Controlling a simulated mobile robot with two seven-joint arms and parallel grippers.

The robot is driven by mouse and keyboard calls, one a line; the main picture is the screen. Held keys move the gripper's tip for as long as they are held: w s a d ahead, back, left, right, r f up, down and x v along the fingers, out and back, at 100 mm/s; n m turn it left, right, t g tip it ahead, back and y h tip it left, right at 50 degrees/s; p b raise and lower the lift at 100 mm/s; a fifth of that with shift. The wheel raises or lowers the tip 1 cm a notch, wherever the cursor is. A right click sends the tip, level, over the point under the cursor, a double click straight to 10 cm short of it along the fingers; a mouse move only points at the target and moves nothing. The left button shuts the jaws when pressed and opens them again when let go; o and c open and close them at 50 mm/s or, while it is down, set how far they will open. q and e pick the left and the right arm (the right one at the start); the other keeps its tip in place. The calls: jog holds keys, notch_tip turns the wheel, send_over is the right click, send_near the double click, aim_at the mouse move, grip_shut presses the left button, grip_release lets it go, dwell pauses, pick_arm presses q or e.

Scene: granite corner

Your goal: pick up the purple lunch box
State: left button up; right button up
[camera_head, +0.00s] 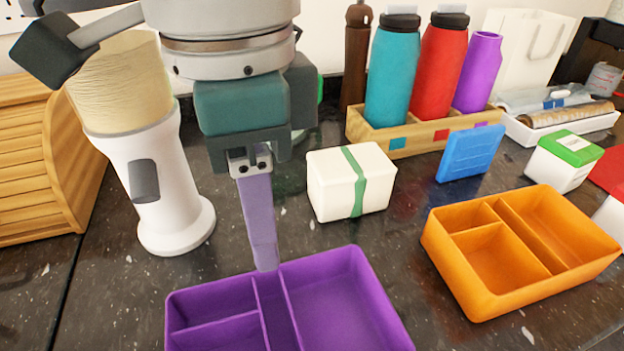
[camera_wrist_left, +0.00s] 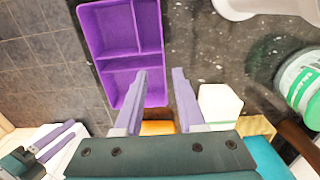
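The purple lunch box (camera_head: 340,305) is an open, empty, divided box on the dark counter, cut off by the bottom edge of the head view. It also shows in the left wrist view (camera_wrist_left: 118,62). My left gripper (camera_head: 264,266) points down at its far rim. In the left wrist view its two lilac fingers (camera_wrist_left: 160,72) are apart with nothing held, and the box's side wall appears between the fingertips. I cannot tell whether they touch it. My right gripper (camera_wrist_left: 55,142) shows only in the left wrist view, at lower left, its fingers apart and empty.
An orange divided box (camera_head: 520,250) stands to the right. A white box with a green band (camera_head: 350,182) and a blue box (camera_head: 469,153) lie behind. A wooden bottle crate (camera_head: 405,140) is at the back, a white grinder (camera_head: 155,190) and wooden bread box (camera_head: 35,160) at left.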

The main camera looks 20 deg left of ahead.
aim_at(285, 338)
pick_arm(q)
jog(key=f, duration=0.7)
jog(key=shift+w+a+f+b, duration=0.15)
jog(key=shift+a+f+b, duration=0.15)
jog(key=shift+b, duration=0.1)
grip_shut()
dwell(1.0)
